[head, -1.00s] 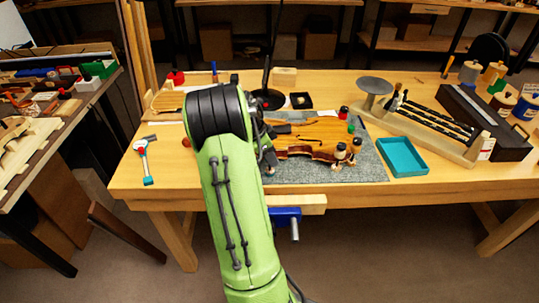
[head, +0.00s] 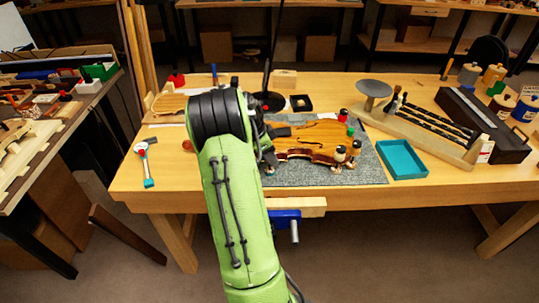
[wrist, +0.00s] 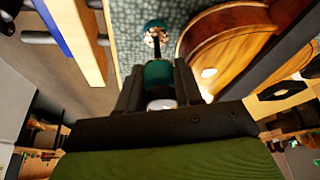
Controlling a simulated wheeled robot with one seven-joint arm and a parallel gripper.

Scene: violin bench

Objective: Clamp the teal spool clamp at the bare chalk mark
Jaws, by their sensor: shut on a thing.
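The violin body (head: 312,143) lies on a grey mat (head: 365,172) on the bench, with its edge also in the wrist view (wrist: 222,38). The teal spool clamp (wrist: 158,74) sits between the two fingers of my gripper (wrist: 159,88), which is shut on it. A teal end with a speckled pale face (wrist: 155,33) shows beyond the fingers, beside the violin's edge and apart from it in the picture. In the head view my arm hides most of the gripper.
Several other spool clamps stand around the violin's right end, including a red-topped one (head: 343,114) and pale ones (head: 340,155). A teal tray (head: 402,160) lies right of the mat. A blue vise (head: 285,217) hangs at the bench front. A hammer-like tool (head: 147,160) lies left.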

